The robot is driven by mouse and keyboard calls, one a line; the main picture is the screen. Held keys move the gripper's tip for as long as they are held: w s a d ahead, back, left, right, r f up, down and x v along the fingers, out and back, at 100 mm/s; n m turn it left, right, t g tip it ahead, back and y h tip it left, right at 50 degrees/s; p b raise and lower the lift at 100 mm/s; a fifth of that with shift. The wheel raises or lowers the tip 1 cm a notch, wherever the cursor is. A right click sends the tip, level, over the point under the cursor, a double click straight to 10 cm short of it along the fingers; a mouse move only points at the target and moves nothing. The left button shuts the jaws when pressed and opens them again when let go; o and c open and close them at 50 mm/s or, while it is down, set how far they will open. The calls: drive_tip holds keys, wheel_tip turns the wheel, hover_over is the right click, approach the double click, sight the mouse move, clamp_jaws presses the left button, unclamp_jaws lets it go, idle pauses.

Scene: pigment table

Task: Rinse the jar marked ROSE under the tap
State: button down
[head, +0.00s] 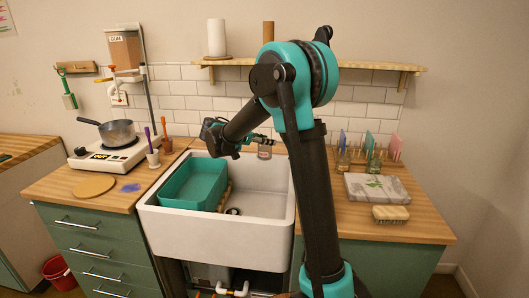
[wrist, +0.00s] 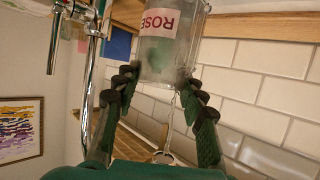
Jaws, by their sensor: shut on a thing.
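The jar marked ROSE (wrist: 165,45) is clear glass with a pale label in red letters, in the wrist view. It also shows small in the head view (head: 264,152), over the back right of the white sink (head: 262,184). My gripper (wrist: 160,85) is shut on the jar, one dark ridged finger on each side. The jar is above the basin and clear of its rim. A chrome tap pipe (wrist: 92,60) stands left of the jar in the wrist view, apart from it. In the head view I cannot make the tap out behind my arm.
A teal tub (head: 190,186) fills the sink's left side. A hot plate with a pot (head: 117,131) stands left. On the right counter are a wrapped slab (head: 376,187), a brush (head: 391,214) and a rack with coloured cards (head: 371,143). A shelf (head: 385,66) runs above.

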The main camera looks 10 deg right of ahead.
sight(269, 148)
idle(0.4)
drive_tip(key=shift+d, duration=0.5)
drive_tip(key=shift+a, duration=0.2)
drive_tip(key=shift+a, duration=0.45)
drive_tip(key=shift+s+d, duration=0.1)
drive_tip(key=shift+s, duration=3.95)
drive_tip(key=s+r, duration=0.4)
drive_tip(key=s, duration=0.1)
